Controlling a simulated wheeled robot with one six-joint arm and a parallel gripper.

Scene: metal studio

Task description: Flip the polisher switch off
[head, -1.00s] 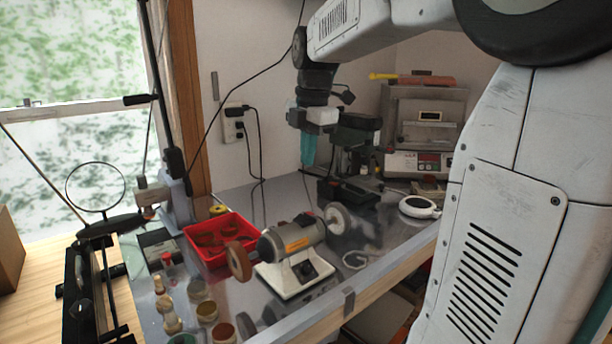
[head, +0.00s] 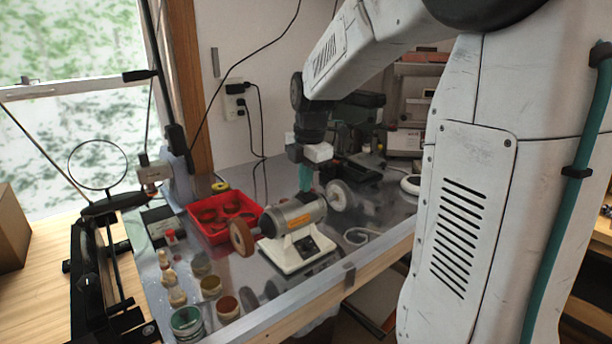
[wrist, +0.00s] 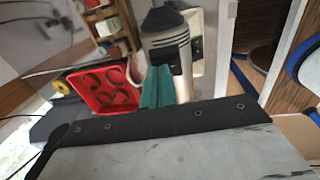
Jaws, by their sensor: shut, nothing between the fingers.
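The polisher (head: 296,219) is a grey motor on a white base (head: 290,262), with a brown wheel at its left and a pale wheel at its right. A dark switch plate (head: 305,246) is on the base front; its lever position is too small to tell. My gripper (head: 305,184) has teal fingers, pressed together and empty, pointing down just behind and above the motor. In the wrist view the shut fingers (wrist: 157,86) reach toward the polisher (wrist: 168,38). Dark parts show beside the fingertips there, but I cannot tell whether one is the switch or whether they touch.
A red tray (head: 216,237) stands left of the polisher and also shows in the wrist view (wrist: 104,91). Several small jars (head: 187,320) line the bench's front left. A wall outlet (head: 233,101) with cords is behind. Dark bench equipment stands behind my gripper.

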